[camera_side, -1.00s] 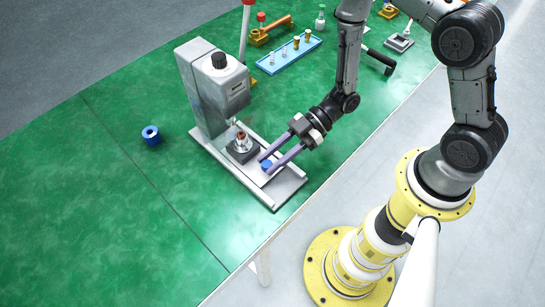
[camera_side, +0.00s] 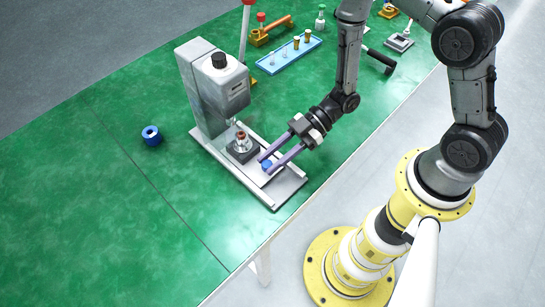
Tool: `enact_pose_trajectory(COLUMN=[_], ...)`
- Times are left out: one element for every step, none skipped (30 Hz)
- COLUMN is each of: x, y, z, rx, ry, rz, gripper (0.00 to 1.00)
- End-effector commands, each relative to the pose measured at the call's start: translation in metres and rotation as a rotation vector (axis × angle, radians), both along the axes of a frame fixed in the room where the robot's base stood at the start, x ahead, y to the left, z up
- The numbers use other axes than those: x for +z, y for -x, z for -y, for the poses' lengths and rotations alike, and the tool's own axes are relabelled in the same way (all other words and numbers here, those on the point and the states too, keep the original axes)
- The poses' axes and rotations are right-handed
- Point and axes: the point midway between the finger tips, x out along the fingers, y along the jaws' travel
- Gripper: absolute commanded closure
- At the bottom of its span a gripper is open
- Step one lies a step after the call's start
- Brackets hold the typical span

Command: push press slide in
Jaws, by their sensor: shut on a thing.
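The grey press (camera_side: 211,88) stands on the green table with a dark knob on its head. Its slide (camera_side: 240,150) is a dark block on the press's pale base rails (camera_side: 277,194). A small metal part with a reddish-brown top (camera_side: 241,138) stands on the slide, below the press head. My gripper (camera_side: 267,165) is low over the front of the base, with its two long purple fingers on either side of a small blue knob (camera_side: 267,165). The fingers are shut on the knob. Whether the knob joins the slide is hard to see.
A blue ring (camera_side: 151,135) lies on the table left of the press. A light-blue tray (camera_side: 284,56) with several small parts, an orange-brown tool (camera_side: 271,31) and a small green-and-white bottle (camera_side: 320,18) are behind. The green table (camera_side: 120,220) is clear at the front left.

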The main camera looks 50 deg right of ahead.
Motion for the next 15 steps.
enact_pose_trajectory(x=[0.0, 0.0, 0.0, 0.0, 0.0, 0.0, 0.0, 0.0, 0.0, 0.0, 0.0, 0.0, 0.0, 0.0, 0.0], y=[-0.001, -0.001, -0.001, -0.001, -0.001, -0.001, -0.003, -0.007, -0.013, -0.018, -0.023, -0.029, -0.032, -0.035, -0.037], z=[0.0, 0.0, 0.0, 0.0, 0.0, 0.0, 0.0, 0.0, 0.0, 0.0, 0.0, 0.0, 0.0, 0.0, 0.0], rx=[-0.002, -0.002, -0.002, -0.002, -0.002, -0.001, -0.001, -0.002, 0.0, -0.001, 0.0, -0.001, -0.001, -0.001, -0.001], ry=[0.0, 0.0, 0.0, 0.0, 0.0, 0.0, 0.0, 0.0, -0.001, -0.001, 0.0, 0.0, 0.0, 0.001, 0.001], rz=[0.001, 0.001, 0.001, 0.001, 0.001, 0.002, 0.003, 0.004, 0.007, 0.006, 0.007, 0.005, 0.005, 0.005, 0.003], gripper=[1.0, 1.0, 1.0, 1.0, 1.0, 1.0, 1.0, 1.0, 1.0, 1.0, 1.0, 1.0, 1.0, 1.0, 1.0])
